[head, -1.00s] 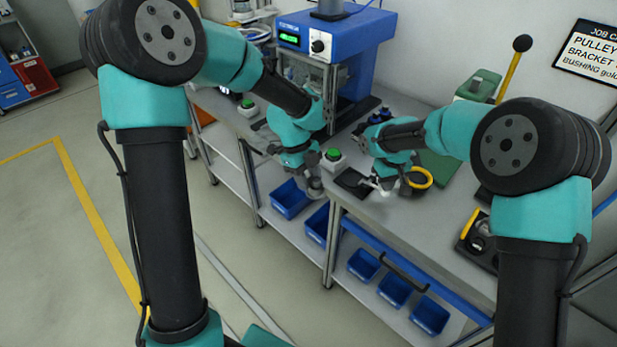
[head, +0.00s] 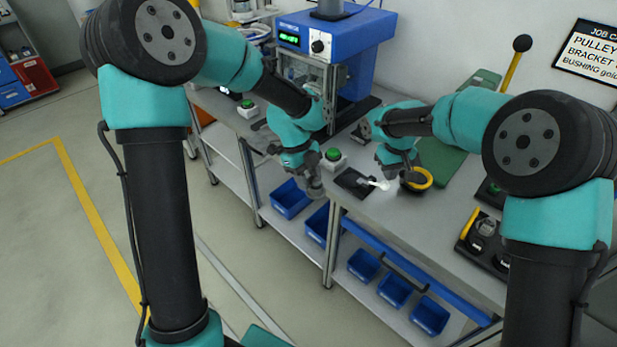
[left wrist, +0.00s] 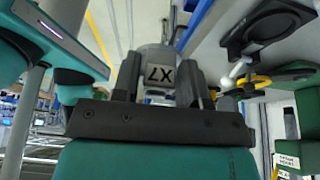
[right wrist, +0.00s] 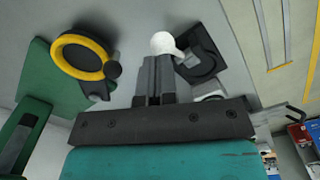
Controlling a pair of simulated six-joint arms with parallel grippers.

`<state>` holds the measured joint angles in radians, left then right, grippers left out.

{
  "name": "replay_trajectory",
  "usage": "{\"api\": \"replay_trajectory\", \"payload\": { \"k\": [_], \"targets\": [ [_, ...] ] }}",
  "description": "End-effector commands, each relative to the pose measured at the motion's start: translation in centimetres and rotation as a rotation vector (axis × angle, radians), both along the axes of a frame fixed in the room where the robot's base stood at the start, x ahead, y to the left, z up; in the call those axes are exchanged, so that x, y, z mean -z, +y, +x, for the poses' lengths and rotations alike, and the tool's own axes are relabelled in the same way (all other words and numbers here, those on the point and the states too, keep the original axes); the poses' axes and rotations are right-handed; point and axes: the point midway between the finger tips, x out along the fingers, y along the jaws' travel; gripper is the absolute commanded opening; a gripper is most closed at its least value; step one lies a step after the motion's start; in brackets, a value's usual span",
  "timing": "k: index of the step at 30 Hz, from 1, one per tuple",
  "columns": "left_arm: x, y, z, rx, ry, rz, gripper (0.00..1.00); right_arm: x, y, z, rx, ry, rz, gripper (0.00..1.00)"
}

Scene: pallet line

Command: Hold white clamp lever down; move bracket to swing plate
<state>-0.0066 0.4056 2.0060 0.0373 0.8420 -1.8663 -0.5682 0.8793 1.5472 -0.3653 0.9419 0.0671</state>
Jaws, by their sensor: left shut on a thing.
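My left gripper (head: 314,186) is over the bench's front edge. In the left wrist view its fingers are shut on a grey part with a printed label, which looks like the bracket (left wrist: 160,74). The white clamp lever (head: 379,184) sticks out from a dark fixture (head: 350,180) on the bench. My right gripper (head: 400,184) is beside the lever's white end. In the right wrist view its fingers look shut together, with the lever's white knob (right wrist: 163,43) just beyond the tips; I cannot tell if they touch. I cannot make out the swing plate for certain.
A yellow ring (head: 424,178) on a dark base is right of my right gripper. A green button box (head: 333,158) stands left of the fixture. The blue press (head: 350,40) is behind. Blue bins (head: 363,264) sit below the bench. A yellow-handled device (head: 470,222) is further right.

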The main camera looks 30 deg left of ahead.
Motion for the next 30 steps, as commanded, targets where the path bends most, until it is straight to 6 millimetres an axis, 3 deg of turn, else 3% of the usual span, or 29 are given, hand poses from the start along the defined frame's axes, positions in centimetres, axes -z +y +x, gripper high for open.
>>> {"api": "replay_trajectory", "payload": {
  "k": [19,30],
  "targets": [
    [0.0,0.0,0.0,0.000,0.000,0.000,0.12,-3.0,0.0,0.0,-0.001,-0.001,0.000,0.00],
    [0.0,0.0,0.0,0.000,0.000,0.000,0.12,-3.4,0.0,0.0,-0.001,0.000,0.000,0.00]
  ]
}}
